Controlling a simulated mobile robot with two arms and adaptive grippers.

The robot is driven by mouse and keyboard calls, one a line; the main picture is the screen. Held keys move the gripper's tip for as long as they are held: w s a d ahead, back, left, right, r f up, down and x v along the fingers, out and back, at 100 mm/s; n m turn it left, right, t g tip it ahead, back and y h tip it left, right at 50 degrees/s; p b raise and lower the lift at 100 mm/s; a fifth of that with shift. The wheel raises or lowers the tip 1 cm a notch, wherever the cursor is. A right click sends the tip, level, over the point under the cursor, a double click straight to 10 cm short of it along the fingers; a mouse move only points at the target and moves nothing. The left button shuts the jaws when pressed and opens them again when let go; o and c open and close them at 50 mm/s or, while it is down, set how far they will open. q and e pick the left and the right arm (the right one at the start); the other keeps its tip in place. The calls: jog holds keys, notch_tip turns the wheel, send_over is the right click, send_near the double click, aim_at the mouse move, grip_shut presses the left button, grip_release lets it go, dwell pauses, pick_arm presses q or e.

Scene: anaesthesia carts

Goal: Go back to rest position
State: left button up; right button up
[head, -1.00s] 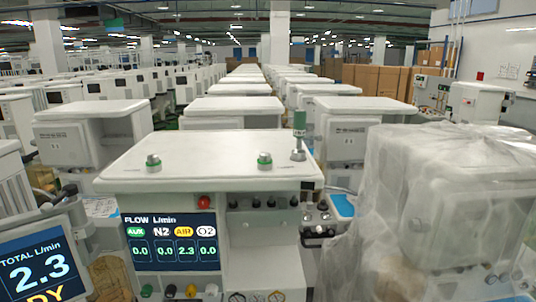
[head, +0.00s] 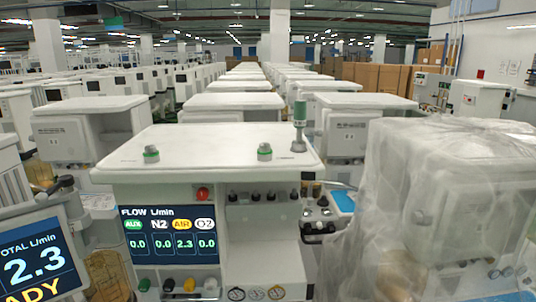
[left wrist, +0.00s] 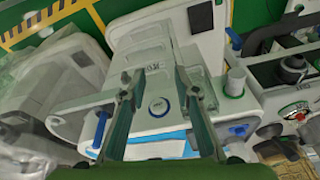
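My left gripper (left wrist: 157,92) shows in the left wrist view with its two fingers spread apart and nothing held between them. Behind the gap is a white machine surface with a round blue-ringed part (left wrist: 159,107); I cannot tell how far it is from the fingers. Neither gripper shows in the head view, and my right gripper is in no view. In the head view an anaesthesia cart (head: 215,152) stands directly in front, with a white top and a lit flow screen (head: 170,236) reading 0.0, 0.0, 2.3, 0.0.
A plastic-wrapped machine (head: 440,200) stands close on the right. A tilted monitor (head: 38,262) reading 2.3 is close on the left. A green-topped post (head: 300,112) rises from the cart top. Rows of carts (head: 238,106) fill the space behind.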

pick_arm(q)
jog(key=s+f+g+b, duration=0.1)
jog(key=s+f+b, duration=0.2)
jog(key=f, duration=1.1)
jog(key=s+f+b, duration=0.2)
jog(key=s+f, duration=0.2)
jog(key=f, duration=0.9)
jog(key=s+a+f+b, duration=0.1)
jog(key=s+f+b, duration=0.1)
jog(key=s+f, duration=0.4)
jog(key=s+a+f+g+b, duration=0.1)
jog(key=s+a+f+b, duration=0.1)
jog(key=s+f, duration=0.5)
notch_tip(320, 180, down, 2)
jog(key=shift+s+a+f, duration=0.1)
jog(key=shift+s+a, duration=0.05)
jog(key=shift+s, duration=0.15)
jog(key=shift+w, duration=0.1)
